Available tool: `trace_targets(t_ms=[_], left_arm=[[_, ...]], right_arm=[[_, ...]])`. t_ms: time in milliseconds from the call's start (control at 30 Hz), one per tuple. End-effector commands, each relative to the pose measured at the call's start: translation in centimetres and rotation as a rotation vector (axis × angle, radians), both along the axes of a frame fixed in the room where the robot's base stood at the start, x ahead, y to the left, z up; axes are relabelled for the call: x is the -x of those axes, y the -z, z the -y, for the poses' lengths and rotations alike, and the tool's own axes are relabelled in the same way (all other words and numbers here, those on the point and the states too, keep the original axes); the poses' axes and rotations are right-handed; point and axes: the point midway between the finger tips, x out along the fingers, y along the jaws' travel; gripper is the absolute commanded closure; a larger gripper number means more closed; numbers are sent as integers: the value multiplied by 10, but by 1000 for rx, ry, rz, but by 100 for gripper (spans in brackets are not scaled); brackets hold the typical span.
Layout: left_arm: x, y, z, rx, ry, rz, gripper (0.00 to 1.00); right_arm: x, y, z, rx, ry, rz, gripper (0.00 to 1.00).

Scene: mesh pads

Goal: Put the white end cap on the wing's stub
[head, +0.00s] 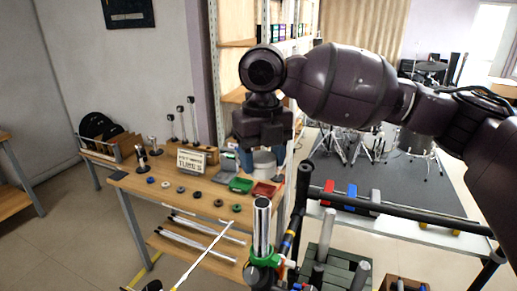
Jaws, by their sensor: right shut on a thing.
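A small pale disc (165,185), possibly a white end cap, lies in a row of caps on the table, left of the gripper. A bright metal tube (262,225) stands upright from a green fitting (264,261) in the foreground, below the gripper. I cannot tell whether it is the wing's stub. My left gripper is not in view.
A blue disc (150,181) and several dark ones lie in the row. Black rails (400,212) cross the right. A green crate (340,270) stands at the front.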

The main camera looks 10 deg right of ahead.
Motion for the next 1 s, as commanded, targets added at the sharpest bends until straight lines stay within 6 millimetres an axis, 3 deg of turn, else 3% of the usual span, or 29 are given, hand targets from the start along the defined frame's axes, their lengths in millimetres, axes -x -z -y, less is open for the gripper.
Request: trace_targets(t_ms=[300,567,1000], left_arm=[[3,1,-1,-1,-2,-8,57],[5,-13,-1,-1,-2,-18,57],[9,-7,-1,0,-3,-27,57]], right_arm=[[0,0,0,0,0,0,69],[0,-3,0,2,3,-4,69],[0,32,0,2,3,-3,69]])
